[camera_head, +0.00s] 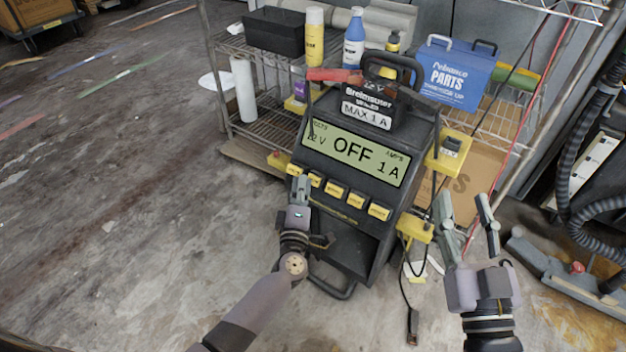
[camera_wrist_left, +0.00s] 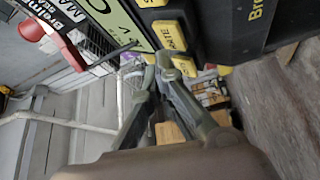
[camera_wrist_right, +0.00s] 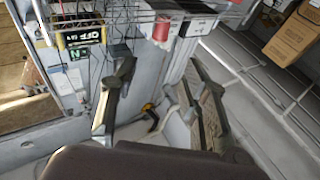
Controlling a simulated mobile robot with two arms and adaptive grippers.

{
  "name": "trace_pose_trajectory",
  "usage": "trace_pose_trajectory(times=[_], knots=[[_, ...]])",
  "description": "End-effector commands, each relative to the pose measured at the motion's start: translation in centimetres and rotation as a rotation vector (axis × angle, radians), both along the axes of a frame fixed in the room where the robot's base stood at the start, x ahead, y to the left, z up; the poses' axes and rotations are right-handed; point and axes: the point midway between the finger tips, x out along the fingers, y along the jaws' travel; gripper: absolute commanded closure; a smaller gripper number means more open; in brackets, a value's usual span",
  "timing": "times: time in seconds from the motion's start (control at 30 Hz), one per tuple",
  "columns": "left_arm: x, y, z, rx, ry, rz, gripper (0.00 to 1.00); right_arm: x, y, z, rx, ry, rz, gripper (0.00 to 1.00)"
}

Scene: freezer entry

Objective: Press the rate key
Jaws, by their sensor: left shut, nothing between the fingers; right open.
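A black battery charger (camera_head: 375,135) stands tilted back, its display (camera_head: 355,152) reading OFF, 12 V and 1 A. A row of several yellow keys runs below the display. In the left wrist view a yellow key (camera_wrist_left: 169,35) appears to read RATE; it looks like the second key from the left (camera_head: 315,179) in the head view. My left gripper (camera_head: 300,183) is shut and empty, its tips (camera_wrist_left: 163,62) close to the leftmost keys and partly hiding one. I cannot tell whether they touch. My right gripper (camera_head: 465,205) is open and empty, right of the charger.
A wire shelf (camera_head: 265,125) behind holds bottles, a black box (camera_head: 274,30) and a blue parts case (camera_head: 455,72). Grey hose (camera_head: 585,140) lies far right.

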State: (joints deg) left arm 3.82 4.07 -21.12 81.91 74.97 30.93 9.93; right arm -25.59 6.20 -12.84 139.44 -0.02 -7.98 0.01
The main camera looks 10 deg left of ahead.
Motion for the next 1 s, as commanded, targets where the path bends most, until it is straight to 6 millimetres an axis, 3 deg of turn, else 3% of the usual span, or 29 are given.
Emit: trace_pose_trajectory(times=[0.47, 1.0], knots=[[-1.0, 0.4, 0.7, 0.001, 0.000, 0.000, 1.00, 0.4, -0.5, -4.2, -0.061, 0.229, -0.013, 0.58], [-2.2, 0.8, 1.5, 0.001, 0.000, 0.000, 1.00, -0.7, -1.6, -9.4, -0.132, 0.511, -0.031, 0.58]])
